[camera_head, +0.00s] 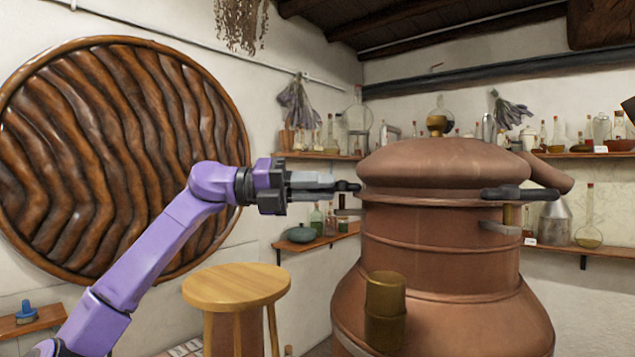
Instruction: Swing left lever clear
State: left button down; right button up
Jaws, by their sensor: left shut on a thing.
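A large copper alembic (440,235) with a domed lid (440,165) stands right of centre. The left lever (346,187), a dark handle, sticks out at the left side of the lid. My left gripper (325,186) reaches in from the left and is shut on this left lever. A second dark lever (519,194) lies across the right front of the lid's edge, with a metal bracket (500,228) below it. A small bracket (348,212) shows below the left lever. My right gripper is not in view.
A round wooden stool (236,287) stands below my left arm, left of the alembic. A brass cylinder (385,305) sits at the alembic's front. Wall shelves with bottles (590,148) line the back. A large carved wooden disc (110,150) is on the left wall.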

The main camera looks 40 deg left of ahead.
pick_arm(q)
jog(key=shift+w+a+r+m+g+h+p, duration=0.1)
jog(key=shift+w+m+g+h+p, duration=0.4)
jog(key=shift+m+g+p, duration=1)
jog(key=shift+w+a+f+m+g+h+p, duration=0.1)
jog(key=shift+w+m+g+h+p, duration=0.35)
jog(key=shift+m+g+p, duration=1.05)
jog(key=shift+w+a+r+m+g+h+p, duration=0.1)
jog(key=shift+w+m+g+h+p, duration=0.4)
jog(key=shift+g+p, duration=1.75)
jog(key=shift+s+m+g+b, duration=0.1)
jog(key=shift+m+g+b, duration=0.2)
jog(key=shift+g, duration=0.15)
jog(key=c, duration=1.1)
grip_release()
